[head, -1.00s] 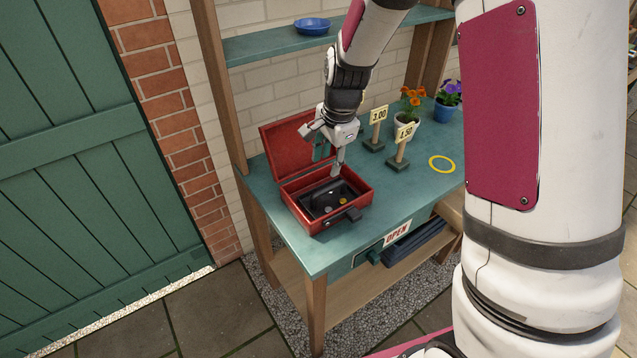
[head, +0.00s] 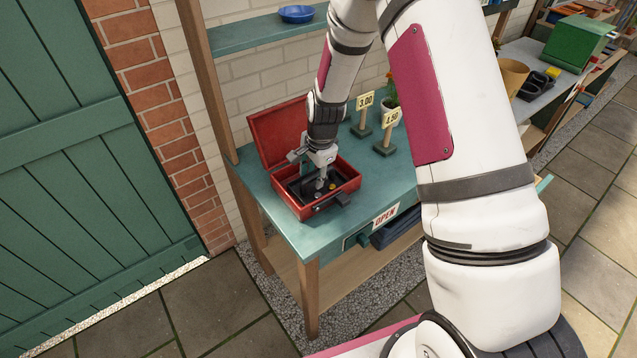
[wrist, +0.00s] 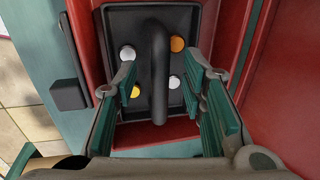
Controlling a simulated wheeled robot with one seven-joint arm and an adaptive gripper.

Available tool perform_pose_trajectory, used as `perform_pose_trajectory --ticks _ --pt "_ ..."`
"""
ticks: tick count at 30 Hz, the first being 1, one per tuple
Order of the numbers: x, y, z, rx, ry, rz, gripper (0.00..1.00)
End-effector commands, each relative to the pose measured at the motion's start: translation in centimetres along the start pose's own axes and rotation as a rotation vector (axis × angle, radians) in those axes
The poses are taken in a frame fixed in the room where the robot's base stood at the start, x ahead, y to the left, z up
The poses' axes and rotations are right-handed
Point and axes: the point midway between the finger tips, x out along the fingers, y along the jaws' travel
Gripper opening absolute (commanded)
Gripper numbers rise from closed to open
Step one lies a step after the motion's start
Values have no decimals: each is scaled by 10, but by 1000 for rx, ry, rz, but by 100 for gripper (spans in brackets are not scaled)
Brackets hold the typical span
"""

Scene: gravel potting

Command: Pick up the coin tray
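The coin tray (wrist: 147,21) is a black tray with a raised black handle (wrist: 159,75) along its middle. Several silver and gold coins lie in it on both sides of the handle. It sits inside the open red cash box (head: 348,186) on the green bench, where the head view shows it partly hidden (head: 296,189). My gripper (wrist: 162,85) is open above the tray, with one finger on each side of the handle. A gap shows between each finger and the handle. In the head view, my gripper (head: 320,180) reaches down into the box.
The red lid (head: 275,135) stands open behind the tray, close to my wrist. Two price signs (head: 386,134) stand to the right on the bench (head: 285,225). A blue dish (head: 296,14) sits on the shelf above. The bench's front left corner is clear.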

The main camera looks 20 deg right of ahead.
Motion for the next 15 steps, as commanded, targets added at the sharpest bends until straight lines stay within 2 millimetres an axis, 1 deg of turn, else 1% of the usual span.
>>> perform_pose_trajectory --ticks 3,6,14,15 --pt "14 1 0 -2 -1 2 38" --pt "20 0 1 -2 -1 1 38" --pt "22 0 0 -2 0 0 38" --pt "22 0 0 -2 0 0 31"
